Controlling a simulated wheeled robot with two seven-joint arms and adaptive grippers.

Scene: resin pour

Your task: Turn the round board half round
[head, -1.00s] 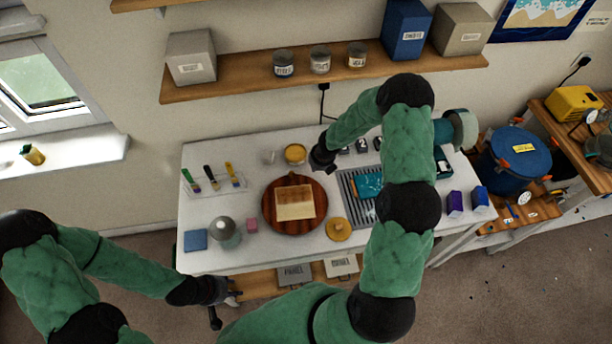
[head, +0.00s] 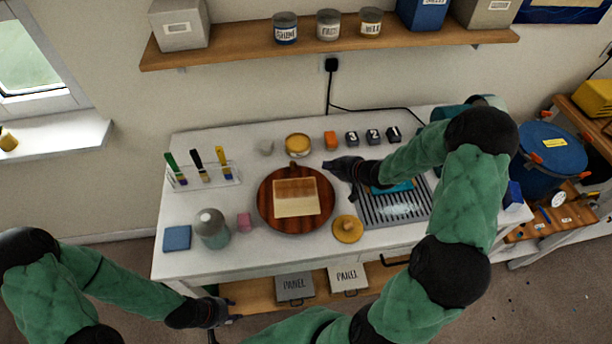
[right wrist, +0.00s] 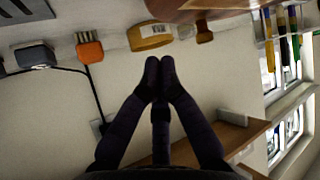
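The round board (head: 268,213) is dark reddish wood and lies flat on the white table. Its short handle (head: 292,168) points to the back, away from me. A square panel (head: 296,206), brown along its back part and cream in front, lies on it. My right gripper (head: 335,168) is to the right of the handle, apart from the board. In the right wrist view its fingers (right wrist: 160,68) are together with nothing between them; the board's edge (right wrist: 205,10) and handle (right wrist: 204,32) show at the top. My left gripper (head: 224,322) is low in front of the table, its fingers unclear.
A yellow tin (head: 297,145) stands behind the board, a yellow round knobbed thing (head: 347,229) at its front right. A grey ribbed tray (head: 395,210) is to the right. A jar (head: 212,230), pink block (head: 245,221) and brush rack (head: 203,177) are on the left.

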